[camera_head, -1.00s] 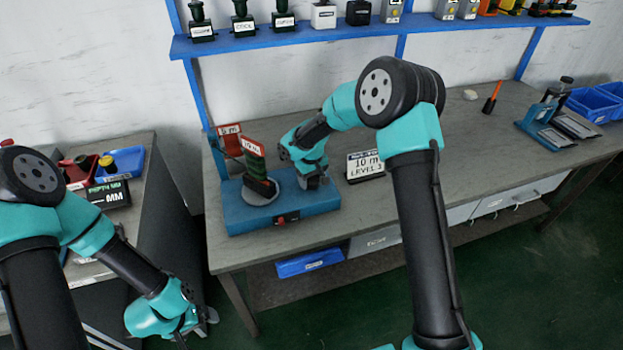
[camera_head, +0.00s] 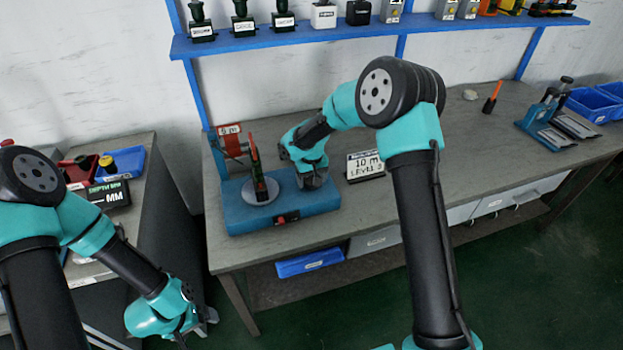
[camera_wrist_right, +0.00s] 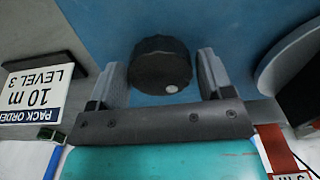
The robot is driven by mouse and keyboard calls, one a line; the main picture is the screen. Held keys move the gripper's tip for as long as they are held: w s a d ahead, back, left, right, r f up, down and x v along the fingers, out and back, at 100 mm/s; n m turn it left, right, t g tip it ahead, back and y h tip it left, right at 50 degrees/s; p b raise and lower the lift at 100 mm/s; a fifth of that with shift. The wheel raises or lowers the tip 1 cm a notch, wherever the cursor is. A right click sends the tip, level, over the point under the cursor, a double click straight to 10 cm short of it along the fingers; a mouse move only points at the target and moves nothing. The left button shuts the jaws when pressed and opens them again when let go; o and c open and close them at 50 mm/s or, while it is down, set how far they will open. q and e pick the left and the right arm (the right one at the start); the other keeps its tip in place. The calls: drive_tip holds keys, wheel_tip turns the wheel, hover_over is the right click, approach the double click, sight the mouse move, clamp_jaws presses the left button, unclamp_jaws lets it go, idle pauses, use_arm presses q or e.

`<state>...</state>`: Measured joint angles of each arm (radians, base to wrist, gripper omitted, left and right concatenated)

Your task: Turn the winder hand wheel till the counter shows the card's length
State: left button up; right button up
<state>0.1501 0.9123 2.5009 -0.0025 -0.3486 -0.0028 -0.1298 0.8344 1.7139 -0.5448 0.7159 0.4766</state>
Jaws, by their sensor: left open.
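The winder's blue base (camera_head: 240,215) stands on the grey bench, with a grey disc carrying an upright red and dark reel (camera_head: 258,180), seen nearly edge-on. The dark round hand wheel (camera_wrist_right: 160,66), with a pale dot, shows in the right wrist view. A red sign (camera_head: 231,141) behind the reel has a small label, too small to read surely. My left gripper (camera_head: 190,330) is open and empty, low at the left.
A side table at left holds a dark display (camera_head: 108,194) and a blue bin (camera_head: 123,160). A blue shelf (camera_head: 290,36) runs above the bench. An orange-handled tool (camera_head: 491,98) and a blue device (camera_head: 545,130) lie right. The bench right of the card is mostly clear.

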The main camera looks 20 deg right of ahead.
sight(311, 179)
drive_tip(key=shift+o, duration=1.4)
wheel_tip(311, 179, up, 17)
drive_tip(key=shift+r, duration=0.2)
drive_tip(key=shift+d+f, duration=0.1)
